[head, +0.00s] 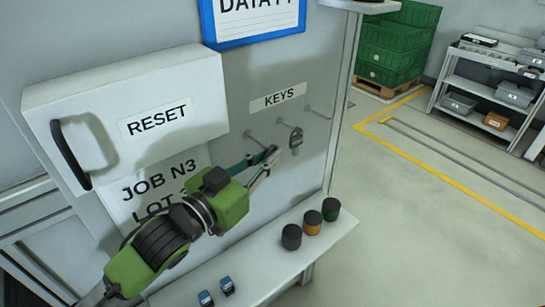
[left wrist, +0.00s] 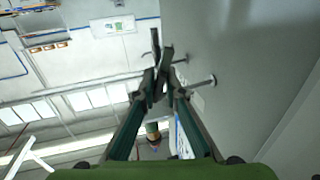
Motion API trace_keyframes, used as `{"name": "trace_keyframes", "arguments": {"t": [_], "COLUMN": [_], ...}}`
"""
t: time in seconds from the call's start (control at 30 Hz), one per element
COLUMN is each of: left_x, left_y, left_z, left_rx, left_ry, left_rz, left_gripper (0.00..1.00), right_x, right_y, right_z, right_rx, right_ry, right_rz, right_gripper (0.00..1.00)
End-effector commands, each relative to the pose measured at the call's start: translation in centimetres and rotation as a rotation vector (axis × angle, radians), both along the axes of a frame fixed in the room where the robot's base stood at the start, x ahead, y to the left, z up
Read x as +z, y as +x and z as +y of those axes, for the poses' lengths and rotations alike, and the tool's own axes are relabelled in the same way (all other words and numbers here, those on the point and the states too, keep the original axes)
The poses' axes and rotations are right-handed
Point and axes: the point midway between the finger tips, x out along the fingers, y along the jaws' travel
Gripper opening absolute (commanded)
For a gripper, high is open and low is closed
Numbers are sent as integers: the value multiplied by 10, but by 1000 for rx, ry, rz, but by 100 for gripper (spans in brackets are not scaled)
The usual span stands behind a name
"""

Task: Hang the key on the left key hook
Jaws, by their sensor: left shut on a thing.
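My left gripper (head: 270,157) is shut in front of the key panel, its fingertips close to the outer end of the left key hook (head: 250,135). It also shows in the left wrist view (left wrist: 160,85), with narrow dark pieces beyond its fingertips. The key in its grip is mostly hidden and too small to make out clearly. A grey key (head: 296,139) shows upright at the outer end of the middle hook (head: 281,122), just right of the fingertips. The right hook (head: 315,111) is bare. My right gripper is not in view.
The KEYS label (head: 278,96) is above the hooks. A RESET box (head: 130,90) with a black handle juts out at left. Below, a narrow shelf (head: 262,262) holds dark, orange and green round pieces and two small blue-topped items. Open floor lies at right.

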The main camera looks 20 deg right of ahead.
Motion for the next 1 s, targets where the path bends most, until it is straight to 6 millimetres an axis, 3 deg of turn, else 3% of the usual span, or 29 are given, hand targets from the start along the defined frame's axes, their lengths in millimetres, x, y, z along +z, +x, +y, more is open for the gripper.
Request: {"name": "trace_keyframes", "arguments": {"t": [0.03,0.27,0.3,0.37,0.4,0.77,1.0], "left_x": [0,0,-1,-1,0,-1,-3], "left_y": [12,12,12,12,11,5,-14], "left_z": [9,9,9,9,8,8,40], "left_rx": [28,29,29,28,27,16,19], "left_ry": [8,8,8,7,6,1,4], "left_rz": [-3,-2,-2,-1,-1,1,5], "left_gripper": [0,0,13,29,30,30,30], "right_x": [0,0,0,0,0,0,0], "right_y": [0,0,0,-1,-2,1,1], "right_z": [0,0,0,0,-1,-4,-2], "right_rx": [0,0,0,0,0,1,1], "right_ry": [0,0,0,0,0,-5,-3], "right_rz": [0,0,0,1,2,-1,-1], "right_gripper": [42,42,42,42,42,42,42]}}
